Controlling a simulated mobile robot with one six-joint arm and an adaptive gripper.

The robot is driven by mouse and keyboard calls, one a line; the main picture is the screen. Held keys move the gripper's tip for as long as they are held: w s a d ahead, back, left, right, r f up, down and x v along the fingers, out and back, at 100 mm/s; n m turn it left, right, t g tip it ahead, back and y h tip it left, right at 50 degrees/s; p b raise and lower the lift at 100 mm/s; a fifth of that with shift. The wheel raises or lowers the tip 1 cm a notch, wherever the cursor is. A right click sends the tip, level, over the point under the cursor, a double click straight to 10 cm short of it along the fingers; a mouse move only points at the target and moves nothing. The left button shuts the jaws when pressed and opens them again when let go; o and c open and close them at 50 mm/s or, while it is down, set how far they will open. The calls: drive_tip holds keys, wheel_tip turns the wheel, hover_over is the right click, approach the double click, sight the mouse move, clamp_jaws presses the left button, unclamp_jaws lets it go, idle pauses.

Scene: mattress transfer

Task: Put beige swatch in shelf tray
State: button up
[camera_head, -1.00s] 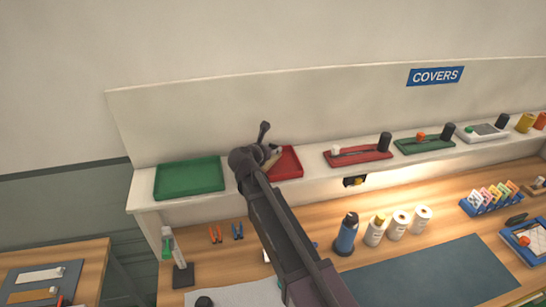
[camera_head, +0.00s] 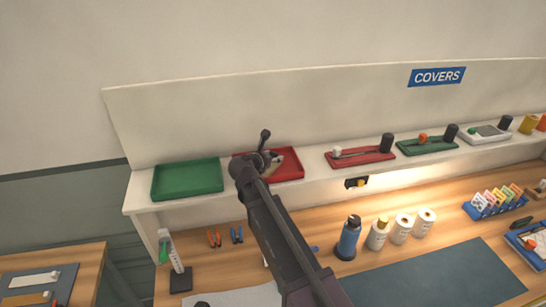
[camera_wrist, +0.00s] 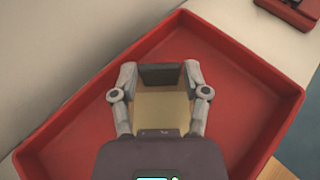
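My gripper (camera_wrist: 161,75) is over the empty-looking red tray (camera_wrist: 240,75) on the shelf. The beige swatch (camera_wrist: 162,108) lies between its fingers, with a dark block across its far end; the fingertips meet the sides of that block. In the head view, my gripper (camera_head: 268,158) and arm cover part of the red tray (camera_head: 290,165), and a little beige shows at the fingers. Whether the swatch touches the tray floor cannot be told. A green tray (camera_head: 187,180) sits to the left on the same shelf.
To the right on the shelf (camera_head: 142,190) are a red holder (camera_head: 360,158), a green holder (camera_head: 428,147) and dark cylinders. Below, the bench holds a blue bottle (camera_head: 348,240), white bottles and pliers. The wall panel stands close behind the trays.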

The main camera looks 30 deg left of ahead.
drive_tip(key=shift+o, duration=0.2)
drive_tip(key=shift+r, duration=0.2)
drive_tip(key=shift+s+r+p, duration=0.1)
drive_tip(key=shift+s+p, duration=0.1)
drive_tip(key=shift+p, duration=0.1)
drive_tip(key=p+v, duration=0.3)
drive_tip(key=v, duration=0.6)
drive_tip(key=shift+s+r+p, duration=0.3)
drive_tip(key=shift+s+p, duration=0.05)
drive_tip(key=shift+v, duration=0.85)
drive_tip(key=shift+f, duration=0.15)
